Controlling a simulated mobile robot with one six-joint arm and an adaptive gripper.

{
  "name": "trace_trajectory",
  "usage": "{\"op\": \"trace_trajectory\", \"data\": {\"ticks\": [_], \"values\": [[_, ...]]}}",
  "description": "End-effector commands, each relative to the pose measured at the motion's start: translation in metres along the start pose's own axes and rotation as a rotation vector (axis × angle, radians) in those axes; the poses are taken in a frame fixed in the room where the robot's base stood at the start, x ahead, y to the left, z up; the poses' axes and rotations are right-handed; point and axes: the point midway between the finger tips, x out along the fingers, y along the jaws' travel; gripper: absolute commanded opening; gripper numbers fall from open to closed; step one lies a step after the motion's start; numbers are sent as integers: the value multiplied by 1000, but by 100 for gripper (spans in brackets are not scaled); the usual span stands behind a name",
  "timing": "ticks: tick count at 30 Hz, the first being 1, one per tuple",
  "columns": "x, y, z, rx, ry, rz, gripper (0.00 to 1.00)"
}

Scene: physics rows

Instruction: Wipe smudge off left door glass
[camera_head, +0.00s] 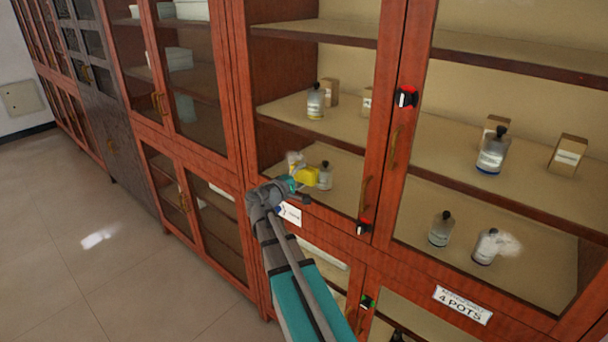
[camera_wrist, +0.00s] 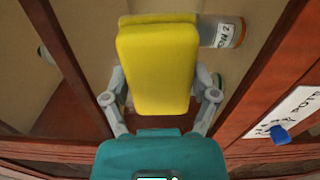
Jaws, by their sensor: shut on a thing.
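My gripper (camera_head: 296,181) is shut on a yellow sponge (camera_head: 305,176), in front of the lower part of the left door glass (camera_head: 285,90). In the wrist view my gripper (camera_wrist: 160,95) has one finger on each side of the sponge (camera_wrist: 157,68). I cannot tell whether the sponge touches the glass. A small pale patch (camera_head: 294,157) shows just above the sponge; I cannot tell if it is a smudge or something behind the glass. A white cloudy smudge (camera_head: 508,244) is plain on the right door glass (camera_head: 550,215).
Bottles (camera_head: 315,101) and small boxes (camera_head: 567,154) stand on shelves behind the glass. The left door has a brass handle (camera_head: 365,195). Black-and-red latches (camera_head: 405,97) stick out near the door edges. A "4 POTS" label (camera_head: 462,305) is below right. The floor (camera_head: 90,210) is clear at left.

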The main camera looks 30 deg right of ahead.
Motion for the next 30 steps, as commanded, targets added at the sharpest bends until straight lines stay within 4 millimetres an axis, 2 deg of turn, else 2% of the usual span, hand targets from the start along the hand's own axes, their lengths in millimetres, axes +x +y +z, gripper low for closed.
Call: {"op": "trace_trajectory", "data": {"ticks": [18, 30], "values": [[2, -2, 30, 0, -1, 0, 38], [4, -2, 33, 0, -4, 0, 38]]}}
